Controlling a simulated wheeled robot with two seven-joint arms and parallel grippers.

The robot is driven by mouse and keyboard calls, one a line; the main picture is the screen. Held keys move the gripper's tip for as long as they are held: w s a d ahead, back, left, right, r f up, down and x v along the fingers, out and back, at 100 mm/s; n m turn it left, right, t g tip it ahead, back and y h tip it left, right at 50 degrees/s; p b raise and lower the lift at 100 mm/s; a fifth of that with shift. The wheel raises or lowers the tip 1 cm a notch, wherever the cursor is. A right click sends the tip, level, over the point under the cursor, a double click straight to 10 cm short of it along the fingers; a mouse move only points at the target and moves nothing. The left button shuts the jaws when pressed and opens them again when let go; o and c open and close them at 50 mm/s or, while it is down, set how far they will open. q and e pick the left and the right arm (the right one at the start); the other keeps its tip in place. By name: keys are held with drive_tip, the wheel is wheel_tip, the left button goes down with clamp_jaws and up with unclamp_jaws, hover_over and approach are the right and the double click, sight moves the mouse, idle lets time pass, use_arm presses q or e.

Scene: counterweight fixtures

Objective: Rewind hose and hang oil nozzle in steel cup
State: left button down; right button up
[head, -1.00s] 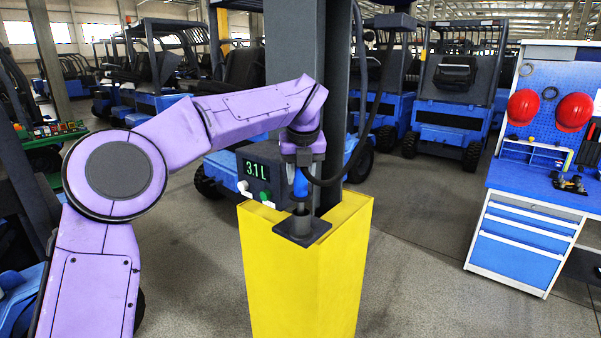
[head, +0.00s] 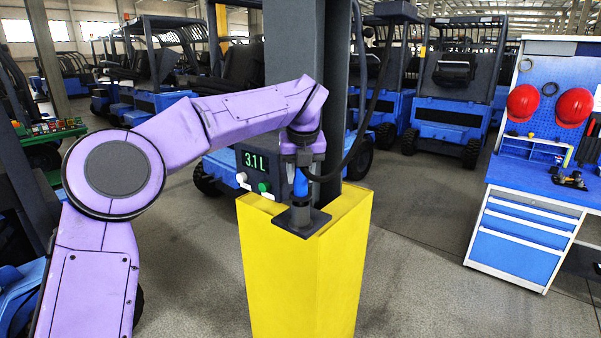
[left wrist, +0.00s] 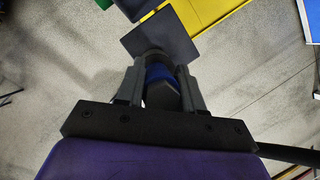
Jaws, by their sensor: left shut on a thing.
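My left gripper (head: 302,160) is shut on the blue oil nozzle (head: 300,184). It holds the nozzle upright, tip down, over the grey steel cup (head: 297,217) on the yellow post. The nozzle's lower end meets the cup's mouth; I cannot tell how deep it sits. In the left wrist view, the gripper's fingers (left wrist: 160,85) close on both sides of the blue nozzle (left wrist: 158,73), with a dark square plate (left wrist: 162,38) beyond. The black hose (head: 362,135) loops from the nozzle up along the right of the grey column. My right gripper is out of view.
The yellow post (head: 300,275) stands in front of the grey column (head: 295,60). A display box (head: 257,166) reading 3.1 L, with white and green knobs, is just left. A blue workbench (head: 525,230) with red helmets stands right. Floor between is clear.

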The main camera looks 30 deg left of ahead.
use_arm(q)
drive_tip(key=shift+f, duration=0.2)
idle(0.3)
drive_tip(key=shift+f+b, duration=0.4)
drive_tip(key=shift+f, duration=0.2)
drive_tip(key=shift+f, duration=0.1)
drive_tip(key=shift+f, duration=0.1)
idle(0.4)
drive_tip(key=c, duration=0.6)
unclamp_jaws()
drive_tip(key=shift+c, duration=0.2)
